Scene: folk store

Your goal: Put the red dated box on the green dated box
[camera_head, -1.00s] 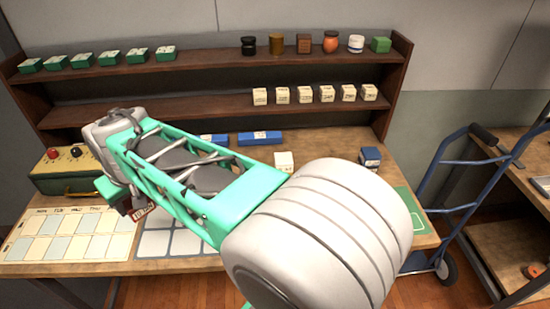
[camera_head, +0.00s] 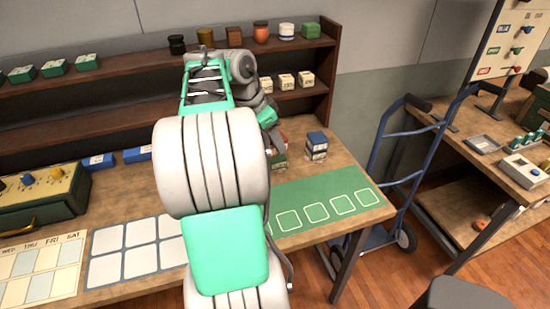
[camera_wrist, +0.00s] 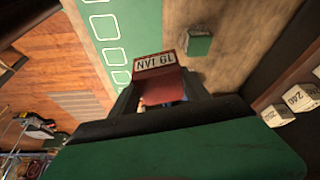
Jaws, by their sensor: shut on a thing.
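The red dated box (camera_wrist: 160,82) is held between my gripper's fingers (camera_wrist: 160,103) in the wrist view, with its white date label upside down. My gripper is shut on it. In the head view a bit of the red box (camera_head: 284,138) shows past my gripper (camera_head: 276,132), which largely hides it. A green box (camera_wrist: 198,42) sits on the wooden table ahead of the red box in the wrist view, apart from it in the picture. In the head view the green box (camera_head: 280,162) shows just below my gripper, partly covered by my arm.
A blue-topped stack (camera_head: 317,146) stands close to the right of the green box. A green mat (camera_head: 357,187) with white outlines lies in front. Shelves (camera_head: 120,108) with cream blocks (camera_head: 304,79) stand behind. A blue hand truck (camera_head: 400,185) is at the right.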

